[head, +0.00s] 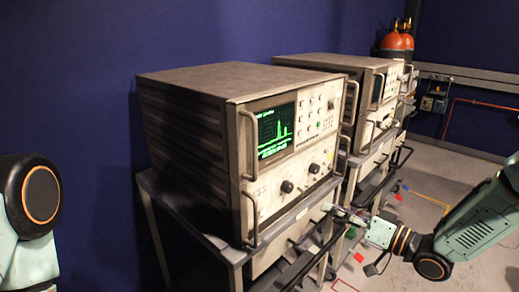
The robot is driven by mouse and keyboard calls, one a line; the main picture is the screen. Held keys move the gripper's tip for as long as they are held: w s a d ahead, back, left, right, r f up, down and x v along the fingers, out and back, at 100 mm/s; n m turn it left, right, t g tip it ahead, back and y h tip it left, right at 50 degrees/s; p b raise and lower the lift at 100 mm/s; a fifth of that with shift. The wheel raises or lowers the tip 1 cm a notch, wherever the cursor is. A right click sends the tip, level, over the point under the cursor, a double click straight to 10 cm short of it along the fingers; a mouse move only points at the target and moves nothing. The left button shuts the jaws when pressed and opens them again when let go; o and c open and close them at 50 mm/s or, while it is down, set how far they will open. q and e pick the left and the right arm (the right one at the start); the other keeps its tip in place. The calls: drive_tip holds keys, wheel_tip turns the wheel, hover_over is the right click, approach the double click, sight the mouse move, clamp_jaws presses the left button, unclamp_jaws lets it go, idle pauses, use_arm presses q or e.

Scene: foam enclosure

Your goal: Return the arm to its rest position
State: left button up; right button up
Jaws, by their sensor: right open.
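My right arm (475,230) comes in from the right edge, pale green with dark joints. Its gripper (348,214) points left, in front of the instrument carts, and is open. I see nothing held in it. The fingers are small and dark against the cart, so I cannot tell whether they touch it. Of my left arm only a pale green link and a dark round joint (38,195) with an orange ring show at the left edge. My left gripper is out of view.
A beige instrument (290,145) with a lit green screen stands on a grey cart (236,252). A second similar instrument (375,85) stands behind it. Red-orange cylinders (397,42) are at the back. Grey floor (450,172) is open at the right, with coloured marks.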

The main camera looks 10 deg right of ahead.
drive_tip(key=s+a+f+m+g+h, duration=0.1)
drive_tip(key=s+f+g+h, duration=0.25)
drive_tip(key=s+f, duration=0.4)
drive_tip(key=s+a+f+m+g+h, duration=0.1)
drive_tip(key=s+f+g+h, duration=0.25)
drive_tip(key=f, duration=0.65)
drive_tip(key=s+a+f+g+h, duration=0.1)
drive_tip(key=s+f+g+h, duration=0.1)
drive_tip(key=s, duration=1.1)
drive_tip(key=s+a+f+n+g+h, duration=0.1)
drive_tip(key=s+f+g, duration=0.3)
drive_tip(key=s, duration=0.9)
drive_tip(key=shift+s+f+g+h, duration=0.4)
drive_tip(key=shift+g+h, duration=0.1)
drive_tip(key=shift+g, duration=0.1)
